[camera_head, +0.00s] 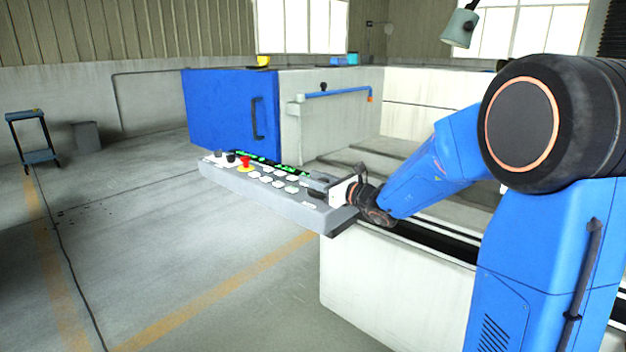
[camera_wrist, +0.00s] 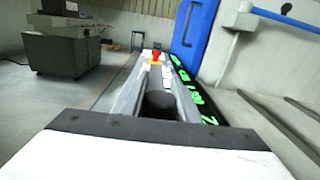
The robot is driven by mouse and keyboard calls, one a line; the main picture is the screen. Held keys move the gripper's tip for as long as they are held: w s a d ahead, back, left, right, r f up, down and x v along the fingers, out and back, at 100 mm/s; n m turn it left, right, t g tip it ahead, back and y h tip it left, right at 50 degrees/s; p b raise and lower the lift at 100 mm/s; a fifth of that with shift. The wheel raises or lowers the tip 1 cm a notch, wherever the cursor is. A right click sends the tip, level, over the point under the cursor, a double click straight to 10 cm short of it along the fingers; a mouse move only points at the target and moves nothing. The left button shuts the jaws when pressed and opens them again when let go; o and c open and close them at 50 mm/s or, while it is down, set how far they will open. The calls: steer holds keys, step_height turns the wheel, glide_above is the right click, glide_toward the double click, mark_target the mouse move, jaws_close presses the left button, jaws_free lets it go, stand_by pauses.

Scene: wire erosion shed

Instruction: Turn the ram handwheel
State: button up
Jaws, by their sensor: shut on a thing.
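The control panel (camera_head: 275,203) is a long grey slab with white keys, green displays and a red button. The ram handwheel (camera_wrist: 160,104) is a dark round knob at the panel's near end. In the wrist view it sits between the two grey fingers of my gripper (camera_wrist: 157,84), which is shut on it. In the head view my gripper (camera_head: 324,187) lies low over the right end of the panel, and it mostly hides the handwheel there. I cannot make out any mark that tells the handwheel's angle.
A red stop button (camera_head: 245,162) on a yellow base stands towards the panel's far end. A blue door (camera_head: 230,108) and a blue rail (camera_head: 338,92) are behind. A small trolley (camera_head: 33,140) stands far left.

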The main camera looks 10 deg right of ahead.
steer(key=o, duration=1)
steer(key=shift+o, duration=0.2)
steer(key=v, duration=1.7)
steer(key=shift+d, duration=0.2)
steer(key=shift+s, duration=0.1)
